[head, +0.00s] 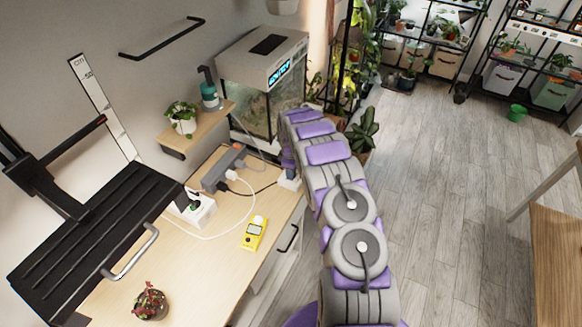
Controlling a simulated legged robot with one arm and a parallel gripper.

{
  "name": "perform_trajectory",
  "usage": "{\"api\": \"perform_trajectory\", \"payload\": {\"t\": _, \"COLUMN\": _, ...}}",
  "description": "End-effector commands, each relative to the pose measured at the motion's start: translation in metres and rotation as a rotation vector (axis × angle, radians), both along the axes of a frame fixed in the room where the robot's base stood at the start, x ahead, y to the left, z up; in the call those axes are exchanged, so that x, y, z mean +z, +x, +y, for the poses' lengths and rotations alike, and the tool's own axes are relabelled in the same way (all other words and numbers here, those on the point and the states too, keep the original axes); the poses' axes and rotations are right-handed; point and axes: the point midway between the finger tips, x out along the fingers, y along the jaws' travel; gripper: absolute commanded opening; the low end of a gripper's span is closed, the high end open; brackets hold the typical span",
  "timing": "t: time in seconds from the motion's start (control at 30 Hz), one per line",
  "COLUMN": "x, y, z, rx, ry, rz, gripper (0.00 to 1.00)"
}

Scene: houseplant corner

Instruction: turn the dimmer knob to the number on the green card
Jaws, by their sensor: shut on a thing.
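My arm reaches away over the right side of the wooden bench. Its far end bends down to my gripper (288,163) at the bench's far right corner. My gripper is shut there, just above a small white and blue box (289,181), which looks like the dimmer. The fingertips and the knob are hidden by my wrist and the steep view, so the knob's setting cannot be read. I cannot make out a green card or its number in this view.
The bench (215,262) holds a grey power strip (222,170), a white socket box (197,211), a yellow meter (254,233) and a potted plant (150,303). A black slatted panel (95,235) overhangs the left. An aquarium (265,95) stands behind.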

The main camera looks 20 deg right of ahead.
Motion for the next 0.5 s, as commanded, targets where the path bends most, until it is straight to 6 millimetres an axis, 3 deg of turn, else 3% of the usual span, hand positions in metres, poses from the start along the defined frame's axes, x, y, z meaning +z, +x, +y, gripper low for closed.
{"api": "perform_trajectory", "payload": {"t": 0.5, "x": 0.0014, "y": 0.0014, "z": -0.0016, "rx": 0.129, "ry": -0.002, "rz": -0.006, "gripper": 0.03}}
